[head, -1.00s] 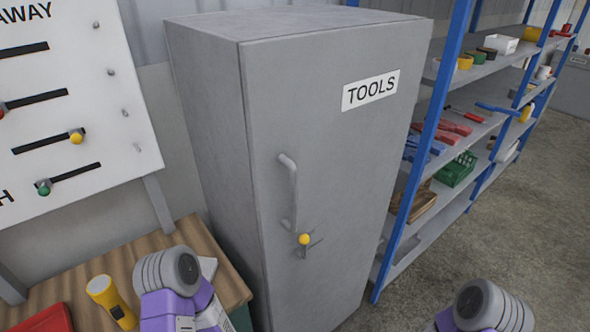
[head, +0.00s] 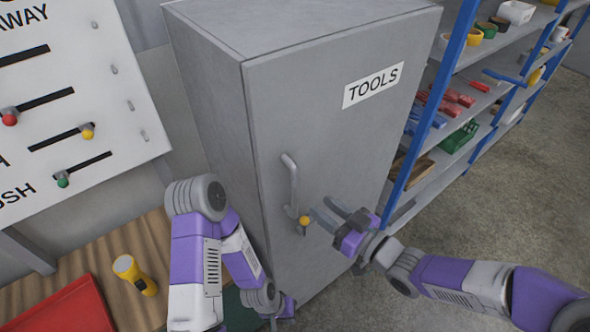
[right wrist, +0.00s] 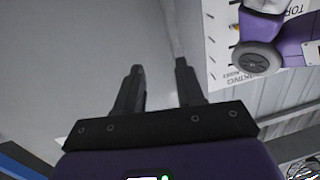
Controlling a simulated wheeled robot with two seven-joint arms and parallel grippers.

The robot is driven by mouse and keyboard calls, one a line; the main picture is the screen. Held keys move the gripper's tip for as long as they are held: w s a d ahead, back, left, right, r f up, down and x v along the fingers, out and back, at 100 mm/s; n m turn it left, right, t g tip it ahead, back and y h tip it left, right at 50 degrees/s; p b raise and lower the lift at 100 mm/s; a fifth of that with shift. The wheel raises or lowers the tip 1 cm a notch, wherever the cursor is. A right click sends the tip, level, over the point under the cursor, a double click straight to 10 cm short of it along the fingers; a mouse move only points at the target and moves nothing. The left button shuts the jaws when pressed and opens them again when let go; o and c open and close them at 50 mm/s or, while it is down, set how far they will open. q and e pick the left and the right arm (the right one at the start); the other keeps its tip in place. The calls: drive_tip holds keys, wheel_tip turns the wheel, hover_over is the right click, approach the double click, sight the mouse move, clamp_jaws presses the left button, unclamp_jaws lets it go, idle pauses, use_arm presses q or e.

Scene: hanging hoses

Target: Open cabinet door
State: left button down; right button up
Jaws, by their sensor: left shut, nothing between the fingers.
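The grey cabinet door (head: 330,140) with a "TOOLS" label is shut. Its grey vertical bar handle (head: 292,185) is on the left part of the door. A small yellow knob (head: 304,220) sits just below the handle. My right gripper (head: 319,208) is open in front of the door, its fingers pointing left, just right of the handle and knob. No handle shows between its fingers in the right wrist view (right wrist: 160,88). My left gripper (head: 282,310) is low by the cabinet's lower front, partly cut off and hidden; it is shut and empty.
A wooden bench top (head: 110,255) at left holds a yellow flashlight (head: 135,274) and a red tray (head: 68,310). A white slider board (head: 65,120) stands behind it. Blue-posted shelves (head: 440,110) stand right of the cabinet. Open floor (head: 500,190) lies at right.

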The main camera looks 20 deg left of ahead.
sight(297, 189)
drive_tip(key=shift+n+g+y, duration=0.4)
drive_tip(key=shift+n+y, duration=0.1)
drive_tip(key=shift+n, duration=0.3)
drive_tip(key=a+r, duration=0.1)
drive_tip(key=a, duration=0.1)
drive_tip(key=w+a+r, duration=0.1)
drive_tip(key=a, duration=0.2)
drive_tip(key=a+r, duration=0.1)
drive_tip(key=a, duration=0.1)
drive_tip(key=shift+w+a+r, duration=0.25)
drive_tip(key=shift+w+a, duration=0.15)
clamp_jaws()
